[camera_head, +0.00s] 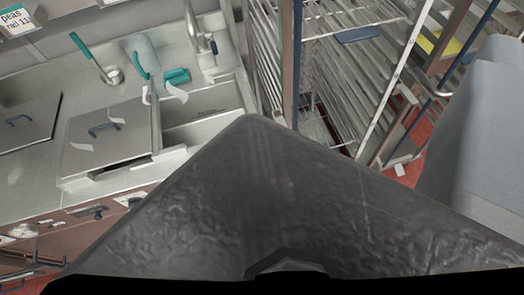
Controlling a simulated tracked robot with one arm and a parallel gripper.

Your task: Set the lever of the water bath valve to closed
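I cannot make out the water bath valve or its lever for certain. A steel counter (30,165) at the left has lidded wells, one lid (110,140) with a blue handle. Small fittings sit on its front: a dark blue knob (98,214) and pale controls (22,232); their settings are too small to read. A large dark grey, rough-surfaced shape (270,215) fills the lower middle and hides part of the counter front. I cannot tell whether it is part of me or something held. No gripper fingertips can be made out.
A tap (203,42), a ladle (95,58), a clear jug (146,55) and a teal item (177,76) are at the counter's back. Wire racks (340,70) stand right of the counter. A grey bulky object (480,130) is at the right. Red floor (412,160) shows between.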

